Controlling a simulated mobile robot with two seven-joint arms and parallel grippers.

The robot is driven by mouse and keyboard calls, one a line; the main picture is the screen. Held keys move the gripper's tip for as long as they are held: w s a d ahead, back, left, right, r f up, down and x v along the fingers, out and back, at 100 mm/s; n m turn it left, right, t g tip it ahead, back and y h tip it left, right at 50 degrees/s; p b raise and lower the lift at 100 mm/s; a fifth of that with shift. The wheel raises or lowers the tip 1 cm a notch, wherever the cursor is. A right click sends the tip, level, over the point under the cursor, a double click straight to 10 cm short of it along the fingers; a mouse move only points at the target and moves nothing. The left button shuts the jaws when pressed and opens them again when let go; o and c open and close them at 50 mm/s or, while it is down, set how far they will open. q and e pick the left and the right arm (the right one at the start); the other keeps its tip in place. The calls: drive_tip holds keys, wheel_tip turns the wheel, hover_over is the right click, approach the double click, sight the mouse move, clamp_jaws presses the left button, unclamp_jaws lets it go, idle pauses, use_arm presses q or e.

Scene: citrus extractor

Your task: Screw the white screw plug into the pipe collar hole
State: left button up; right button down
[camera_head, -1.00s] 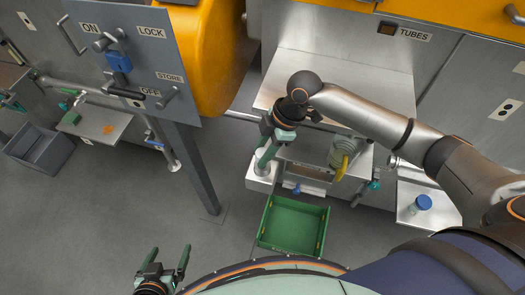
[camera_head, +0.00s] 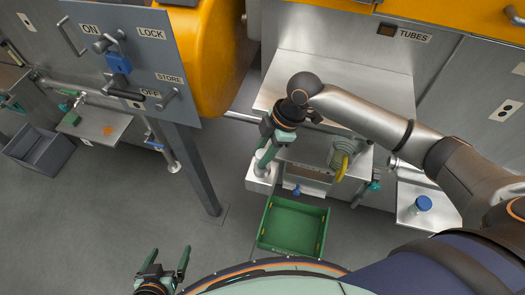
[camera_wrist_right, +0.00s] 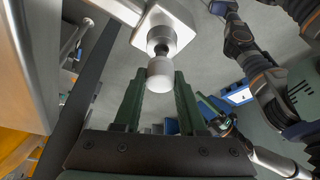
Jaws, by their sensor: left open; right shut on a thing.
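The white screw plug (camera_wrist_right: 160,76) is a short pale cylinder between the green fingers of my right gripper (camera_wrist_right: 159,82) in the right wrist view. The gripper is shut on it. The metal pipe collar (camera_wrist_right: 168,24) is just beyond, with a dark round opening facing the plug. The plug's far end is at that opening, roughly in line with it; how deep it sits I cannot tell. In the head view my right gripper (camera_head: 264,158) points down at the pale collar block (camera_head: 260,184), and hides the plug. My left gripper (camera_head: 165,268) is open and empty, low over the floor.
A green crate (camera_head: 266,238) stands on the floor below the collar. A metal shelf with a coiled hose (camera_head: 341,158) is right of my right gripper. A control panel (camera_head: 135,50) on a grey post (camera_head: 196,170) stands to the left. The floor between is clear.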

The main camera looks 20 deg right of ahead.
drive_tip(key=shift+f+b, duration=0.4)
drive_tip(key=shift+f, duration=0.4)
drive_tip(key=shift+c, duration=2)
unclamp_jaws()
drive_tip(key=shift+r, duration=0.1)
drive_tip(key=v, duration=1.2)
drive_tip(key=shift+r, duration=0.2)
